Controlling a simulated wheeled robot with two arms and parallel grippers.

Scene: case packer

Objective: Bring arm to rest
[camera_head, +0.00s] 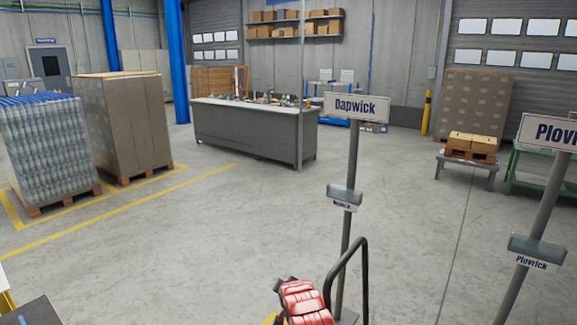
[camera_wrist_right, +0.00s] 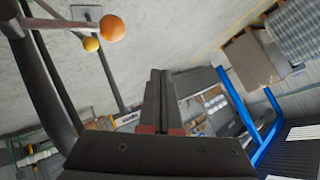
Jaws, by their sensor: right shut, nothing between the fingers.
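My right gripper (camera_wrist_right: 159,72) shows in the right wrist view, its two dark fingers together with nothing between them. It is in the air, with the grey floor and the hall behind it. I cannot make out the right gripper in the head view. My left gripper is in neither view.
Sign posts labelled Dapwick (camera_head: 356,107) and Plovrick (camera_head: 548,132) stand close in front. Red packs (camera_head: 303,302) lie near a curved black handle (camera_head: 364,265). A grey workbench (camera_head: 245,135), wrapped pallet load (camera_head: 127,125) and bottle pallet (camera_head: 45,150) stand farther back. The middle floor is clear.

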